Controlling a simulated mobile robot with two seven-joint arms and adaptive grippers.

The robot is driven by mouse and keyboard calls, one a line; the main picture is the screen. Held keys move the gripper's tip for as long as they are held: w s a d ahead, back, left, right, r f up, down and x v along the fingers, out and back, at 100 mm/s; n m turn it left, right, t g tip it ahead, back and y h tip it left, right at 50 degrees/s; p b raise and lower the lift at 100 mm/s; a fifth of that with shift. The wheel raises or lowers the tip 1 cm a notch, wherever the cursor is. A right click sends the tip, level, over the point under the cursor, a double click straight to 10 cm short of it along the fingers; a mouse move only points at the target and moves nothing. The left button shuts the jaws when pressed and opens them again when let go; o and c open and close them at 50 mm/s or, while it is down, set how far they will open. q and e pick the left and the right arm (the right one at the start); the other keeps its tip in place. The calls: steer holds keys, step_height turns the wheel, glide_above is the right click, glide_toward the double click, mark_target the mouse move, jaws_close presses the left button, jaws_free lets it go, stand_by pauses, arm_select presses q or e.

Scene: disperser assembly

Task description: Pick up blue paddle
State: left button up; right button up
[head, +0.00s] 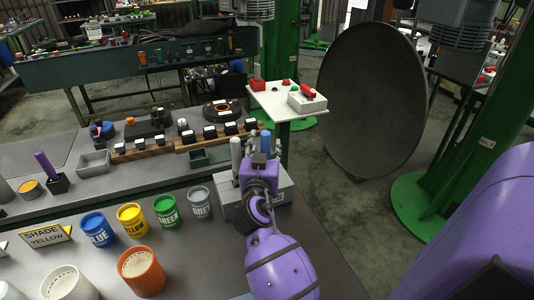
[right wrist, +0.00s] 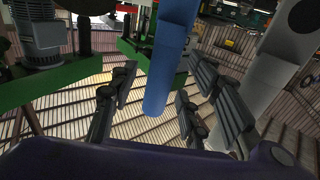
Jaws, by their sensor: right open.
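The blue paddle (head: 265,141) stands upright out of the grey box (head: 284,190) on the bench in the head view. In the right wrist view the blue paddle (right wrist: 170,62) hangs down the middle between the fingers, with a visible gap on both sides. My right gripper (head: 261,162) is open around the blue paddle; in the right wrist view its dark fingers (right wrist: 162,88) are spread and hold nothing. The gripper hides the paddle's lower part in the head view. My left gripper is not in view.
A pale grey paddle (head: 236,152) stands close left of the gripper; it also shows in the right wrist view (right wrist: 272,75). Paint cans, including a grey one (head: 200,203) and a green one (head: 167,211), stand left of the box. A white side table (head: 272,103) is behind.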

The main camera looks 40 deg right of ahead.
steer(key=shift+w+d, duration=0.3)
steer(key=shift+w, duration=0.05)
jaws_close()
